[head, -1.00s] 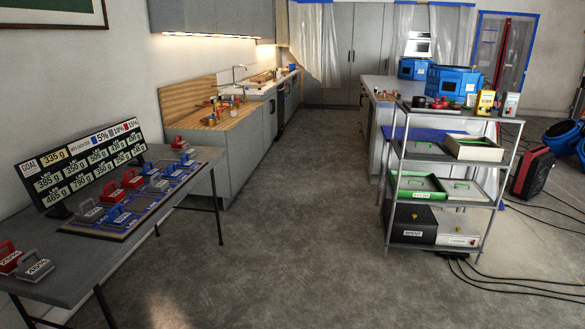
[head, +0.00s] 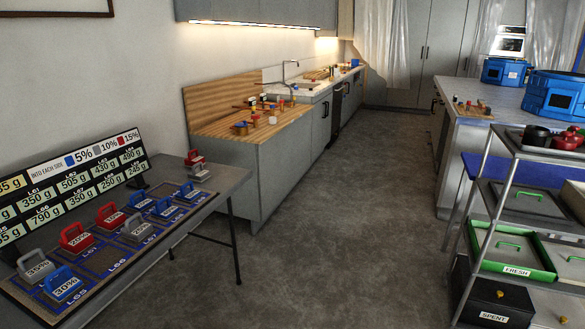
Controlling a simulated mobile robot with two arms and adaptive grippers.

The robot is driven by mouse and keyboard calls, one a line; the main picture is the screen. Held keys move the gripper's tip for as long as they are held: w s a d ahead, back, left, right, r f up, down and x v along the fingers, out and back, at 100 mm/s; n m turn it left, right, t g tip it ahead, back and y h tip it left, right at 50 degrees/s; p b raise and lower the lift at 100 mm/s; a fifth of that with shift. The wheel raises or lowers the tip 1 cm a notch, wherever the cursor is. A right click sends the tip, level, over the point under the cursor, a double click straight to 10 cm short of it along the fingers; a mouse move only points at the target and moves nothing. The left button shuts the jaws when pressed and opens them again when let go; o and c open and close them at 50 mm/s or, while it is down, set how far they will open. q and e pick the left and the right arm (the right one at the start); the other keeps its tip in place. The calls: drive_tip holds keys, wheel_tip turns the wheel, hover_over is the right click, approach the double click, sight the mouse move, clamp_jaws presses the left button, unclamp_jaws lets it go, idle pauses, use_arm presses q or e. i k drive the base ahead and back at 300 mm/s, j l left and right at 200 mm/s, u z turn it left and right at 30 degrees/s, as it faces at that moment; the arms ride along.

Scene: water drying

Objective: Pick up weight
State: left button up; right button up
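Several weights with handles stand on a marked board (head: 97,262) on the grey table at left. They include a grey 30% weight (head: 36,266), a blue 30% weight (head: 62,285), a red 20% weight (head: 75,238), a red 10% weight (head: 110,216) and a grey 20% weight (head: 137,229). Smaller blue weights (head: 165,208) stand toward the far end. A red weight (head: 194,158) and a grey one (head: 199,173) stand at the table's far edge. Neither of my grippers shows.
A display panel (head: 70,190) with gram values stands behind the board. A metal shelf rack (head: 478,200) at right holds a FRESH tray (head: 513,262) and a black SPENT box (head: 497,302). The counter (head: 222,127) runs along the wall. The floor (head: 330,220) between is clear.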

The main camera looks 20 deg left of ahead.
sight(188, 195)
drive_tip(key=i+u, duration=0.2)
drive_tip(key=i, duration=0.3)
drive_tip(key=i+u, duration=0.15)
drive_tip(key=i, duration=0.35)
drive_tip(key=i+l+u, duration=0.2)
drive_tip(key=i, duration=0.25)
drive_tip(key=i+l+u, duration=0.15)
drive_tip(key=i, duration=0.35)
drive_tip(key=i+u, duration=0.45)
drive_tip(key=i+l+u, duration=0.15)
drive_tip(key=u, duration=0.25)
drive_tip(key=i+l+u, duration=0.3)
drive_tip(key=u, duration=0.15)
drive_tip(key=i+l+u, duration=0.55)
drive_tip(key=l+u, duration=0.3)
drive_tip(key=j, duration=0.1)
